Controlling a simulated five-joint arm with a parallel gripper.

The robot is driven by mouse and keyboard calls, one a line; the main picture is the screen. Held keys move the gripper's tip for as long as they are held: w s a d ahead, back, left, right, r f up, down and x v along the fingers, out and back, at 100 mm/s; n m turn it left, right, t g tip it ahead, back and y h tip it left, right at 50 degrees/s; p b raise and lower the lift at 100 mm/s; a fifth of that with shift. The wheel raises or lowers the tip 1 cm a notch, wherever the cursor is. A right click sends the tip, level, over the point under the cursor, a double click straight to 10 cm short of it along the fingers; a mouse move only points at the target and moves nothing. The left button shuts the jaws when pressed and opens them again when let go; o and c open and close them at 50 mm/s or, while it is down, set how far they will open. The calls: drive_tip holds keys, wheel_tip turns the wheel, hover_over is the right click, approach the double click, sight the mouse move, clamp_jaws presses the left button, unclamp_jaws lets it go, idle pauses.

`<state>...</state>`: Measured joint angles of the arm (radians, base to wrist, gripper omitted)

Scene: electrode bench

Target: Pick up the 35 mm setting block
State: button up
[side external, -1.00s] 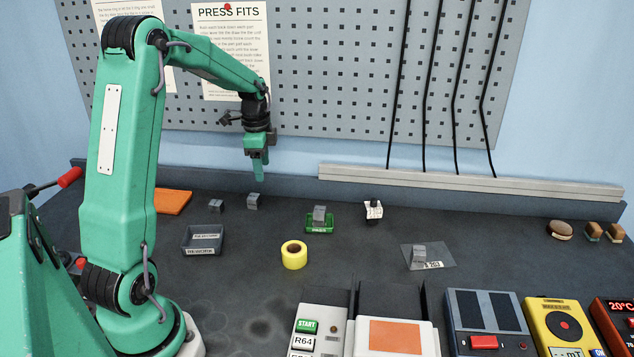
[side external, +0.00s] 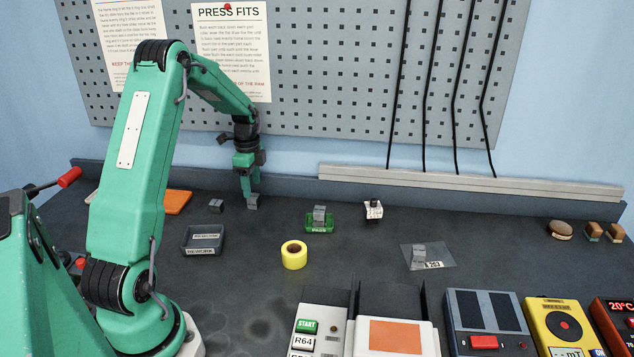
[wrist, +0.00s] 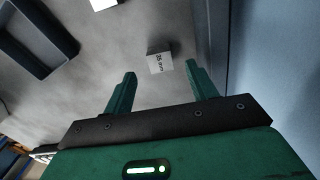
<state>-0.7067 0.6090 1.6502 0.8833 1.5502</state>
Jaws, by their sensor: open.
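The setting block, a small grey metal block (side external: 253,203), sits on the dark bench near the back. In the wrist view the block (wrist: 158,62) shows a dark label that seems to read 35 mm, though it is small. My gripper (side external: 249,190) points down just above the block in the side view. In the wrist view my gripper (wrist: 159,71) is open, and the block shows between and slightly beyond its two green fingertips. I cannot tell whether either finger touches it.
Another grey block (side external: 216,205) stands to the left. A grey tray (side external: 203,252) is nearer the front. A green holder (side external: 320,229) with a grey block and a yellow tape roll (side external: 294,254) lie to the right. The back ledge (side external: 290,190) is close behind.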

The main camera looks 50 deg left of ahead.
sight(254, 196)
drive_tip(key=shift+f, duration=2.7)
clamp_jaws()
